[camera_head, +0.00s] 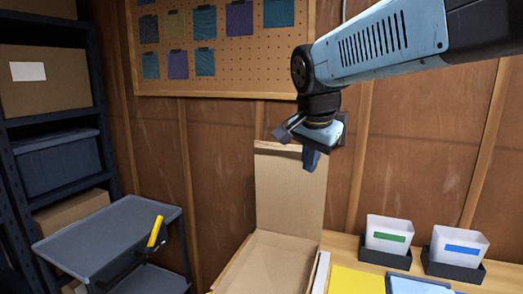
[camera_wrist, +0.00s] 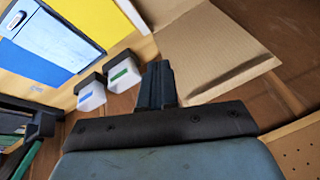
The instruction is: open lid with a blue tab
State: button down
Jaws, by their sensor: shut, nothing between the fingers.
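A cardboard box (camera_head: 268,262) stands on the wooden table with its lid (camera_head: 290,190) raised upright against the wall side. The lid also shows as a cardboard panel in the wrist view (camera_wrist: 215,45). I cannot make out a blue tab on it. A flat blue panel (camera_head: 415,286) lies at the bottom edge; in the wrist view the blue panel (camera_wrist: 50,45) carries a small pale label. My gripper (camera_head: 311,158) hangs in front of the top of the raised lid, fingers down; in the wrist view its fingers (camera_wrist: 157,75) are together and empty.
Two white bins in black trays stand at the right, one with a green label (camera_head: 388,237), one with a blue label (camera_head: 460,250). A yellow panel (camera_head: 352,280) lies beside the box. A grey cart (camera_head: 105,235) and shelving (camera_head: 50,130) stand left; a pegboard (camera_head: 220,50) hangs behind.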

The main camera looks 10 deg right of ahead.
aim_at(287, 156)
jog(key=w+a+r+m+g+h, duration=0.1)
jog(key=w+r+m, duration=0.1)
jog(key=w+m, duration=0.45)
jog(key=w+a+r+m, duration=0.2)
jog(key=w+r+m, duration=0.1)
jog(key=w+m, duration=0.35)
jog(key=shift+m, duration=0.6)
jog(key=shift+w+d+f, duration=0.75)
jog(key=shift+w+f, duration=0.7)
jog(key=shift+w+d+f, duration=0.7)
jog(key=shift+w+f, duration=0.7)
jog(key=shift+f, duration=0.1)
jog(key=shift+w+d+f, duration=0.75)
jog(key=shift+w+f, duration=0.7)
jog(key=shift+w, duration=0.1)
jog(key=shift+w+d, duration=0.25)
jog(key=shift+w, duration=0.05)
jog(key=w+d+g+y, duration=0.1)
jog(key=w+d, duration=0.3)
jog(key=w, duration=0.3)
jog(key=shift+d, duration=0.4)
